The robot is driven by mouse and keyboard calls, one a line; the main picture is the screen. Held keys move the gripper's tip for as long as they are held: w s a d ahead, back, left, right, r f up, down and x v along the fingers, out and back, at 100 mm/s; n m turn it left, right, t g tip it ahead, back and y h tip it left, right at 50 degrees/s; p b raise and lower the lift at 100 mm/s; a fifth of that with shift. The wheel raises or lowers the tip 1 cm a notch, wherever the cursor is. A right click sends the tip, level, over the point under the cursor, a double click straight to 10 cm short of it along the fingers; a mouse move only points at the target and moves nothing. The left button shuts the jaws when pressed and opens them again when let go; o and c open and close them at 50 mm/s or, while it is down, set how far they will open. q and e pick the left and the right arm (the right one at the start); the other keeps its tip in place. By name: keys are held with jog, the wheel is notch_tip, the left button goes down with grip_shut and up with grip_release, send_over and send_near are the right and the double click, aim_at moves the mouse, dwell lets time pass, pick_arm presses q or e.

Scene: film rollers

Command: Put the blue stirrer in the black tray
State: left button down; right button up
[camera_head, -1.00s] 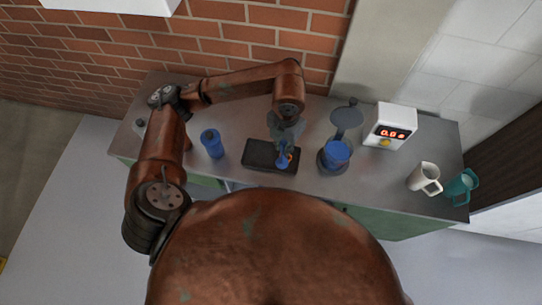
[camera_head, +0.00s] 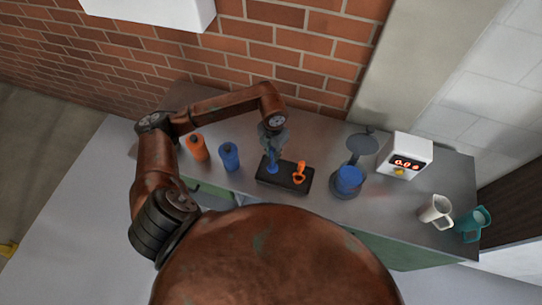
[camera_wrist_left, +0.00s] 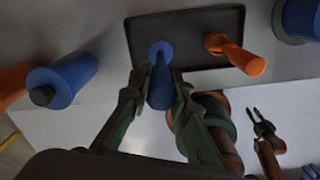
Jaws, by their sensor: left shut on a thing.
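The blue stirrer (camera_head: 272,166) is held upright in my left gripper (camera_head: 272,150), over the left part of the black tray (camera_head: 284,186). In the left wrist view the fingers (camera_wrist_left: 156,98) are shut on the blue stirrer's handle (camera_wrist_left: 160,85), and its round end (camera_wrist_left: 160,50) is over the black tray (camera_wrist_left: 190,22). I cannot tell whether that end touches the tray floor. An orange stirrer (camera_head: 299,174) is in the tray's right part. My right gripper does not show in the head view; an arm with an open gripper (camera_wrist_left: 262,122) shows far off in the left wrist view.
A blue bottle (camera_head: 229,157) and an orange bottle (camera_head: 197,148) stand left of the tray. A stand with a blue container (camera_head: 348,180), a white box with a display (camera_head: 404,156), a white mug (camera_head: 435,211) and a teal mug (camera_head: 472,224) are to the right.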

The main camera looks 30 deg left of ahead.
aim_at(271, 157)
pick_arm(q)
jog(key=shift+a+f, duration=0.2)
jog(key=f, duration=0.1)
jog(key=f+p, duration=0.1)
jog(key=f, duration=0.1)
jog(key=shift+w+a+f, duration=0.15)
jog(key=shift+a+f, duration=0.05)
jog(key=shift+f, duration=0.2)
jog(key=c, duration=1.8)
grip_release()
